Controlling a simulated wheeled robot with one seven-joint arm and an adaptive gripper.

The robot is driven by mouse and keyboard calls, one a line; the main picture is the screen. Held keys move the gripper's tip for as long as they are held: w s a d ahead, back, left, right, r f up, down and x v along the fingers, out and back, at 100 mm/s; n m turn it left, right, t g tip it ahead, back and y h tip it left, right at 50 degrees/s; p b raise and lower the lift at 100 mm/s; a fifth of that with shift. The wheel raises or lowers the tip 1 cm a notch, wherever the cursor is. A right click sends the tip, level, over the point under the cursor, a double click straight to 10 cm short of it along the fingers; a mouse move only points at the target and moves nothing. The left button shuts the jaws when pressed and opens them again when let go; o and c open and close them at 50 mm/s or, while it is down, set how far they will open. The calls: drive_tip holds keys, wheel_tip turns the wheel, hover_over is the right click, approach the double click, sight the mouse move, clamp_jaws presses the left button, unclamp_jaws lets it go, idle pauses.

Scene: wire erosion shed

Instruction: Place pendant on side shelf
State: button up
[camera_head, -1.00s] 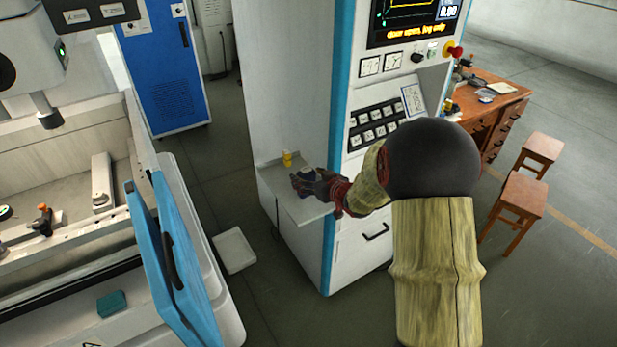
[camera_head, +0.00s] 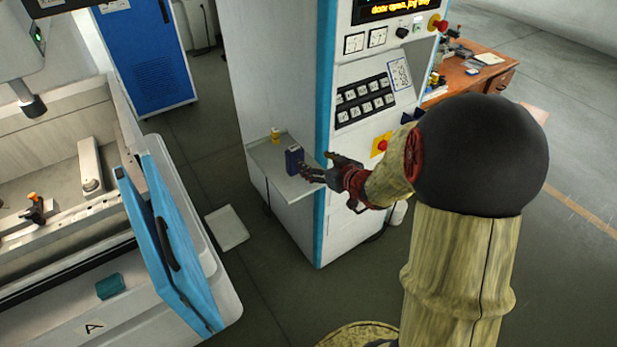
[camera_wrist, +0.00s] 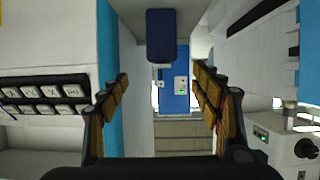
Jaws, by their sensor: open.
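A dark blue box-shaped unit, seemingly the pendant (camera_head: 294,160), stands upright on the grey side shelf (camera_head: 270,156) of the white machine cabinet, near the shelf's right side. My gripper (camera_head: 317,167) is open, just right of the pendant, with its fingers pointing at it. In the wrist view the pendant (camera_wrist: 160,38) shows at the top centre, beyond the spread fingers (camera_wrist: 160,98). Nothing is between the fingers, and a gap seems to separate them from it.
A small yellow item (camera_head: 275,134) stands at the back of the shelf. The cabinet's button panel (camera_head: 365,100) is above and right of my gripper. A blue machine door (camera_head: 165,245) stands open at left. Floor shows between the two machines.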

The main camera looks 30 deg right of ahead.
drive_tip(key=s+a+r+m+g+h, duration=0.1)
drive_tip(key=s+a+r+g+h, duration=0.35)
drive_tip(key=r, duration=0.65)
drive_tip(key=s+a+g+y, duration=0.1)
drive_tip(key=s+a+y, duration=0.1)
drive_tip(key=s+a, duration=0.6)
drive_tip(key=s+a+g+y, duration=0.2)
drive_tip(key=s+a, duration=0.6)
drive_tip(key=s, duration=0.6)
drive_tip(key=shift+r+n+b, duration=0.3)
drive_tip(key=shift+r+b, duration=0.05)
drive_tip(key=shift+b, duration=0.05)
drive_tip(key=c, duration=0.3)
